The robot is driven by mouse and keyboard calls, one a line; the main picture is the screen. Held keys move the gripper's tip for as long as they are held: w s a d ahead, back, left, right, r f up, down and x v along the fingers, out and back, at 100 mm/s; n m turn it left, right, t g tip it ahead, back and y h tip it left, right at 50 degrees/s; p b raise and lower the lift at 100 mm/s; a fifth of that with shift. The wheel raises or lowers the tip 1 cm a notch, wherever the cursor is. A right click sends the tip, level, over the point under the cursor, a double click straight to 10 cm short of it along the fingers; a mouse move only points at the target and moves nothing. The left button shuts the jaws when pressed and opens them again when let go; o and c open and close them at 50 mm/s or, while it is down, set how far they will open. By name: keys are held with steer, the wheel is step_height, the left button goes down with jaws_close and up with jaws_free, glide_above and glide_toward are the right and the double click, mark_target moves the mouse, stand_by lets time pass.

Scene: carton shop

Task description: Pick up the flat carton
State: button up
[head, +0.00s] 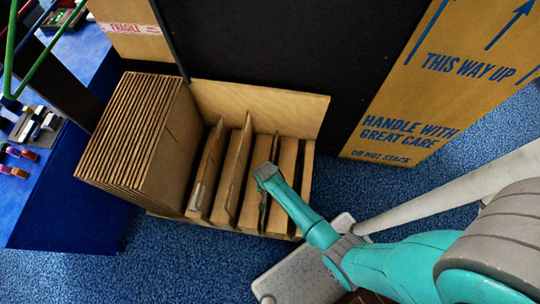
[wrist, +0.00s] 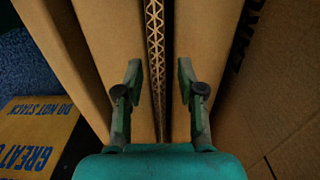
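In the wrist view, the flat carton (wrist: 155,50) stands on edge, its wavy corrugated edge facing me. My gripper (wrist: 159,78) is open, with one finger on each side of that edge and a visible gap to it on both sides. Brown cardboard panels rise to the left and right of it. In the head view, my gripper (head: 266,178) is over the right part of a cardboard rack (head: 262,98) with several upright slots. The carton between my fingers is mostly hidden there by my gripper and the rack's panels.
A thick bundle of flat cartons (head: 140,125) stands left of the rack. A large printed carton (head: 420,90) leans at the right. A blue table (head: 70,215) with small items is at the left.

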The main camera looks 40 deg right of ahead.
steer(key=shift+f, duration=0.6)
steer(key=shift+c, duration=0.2)
jaws_close()
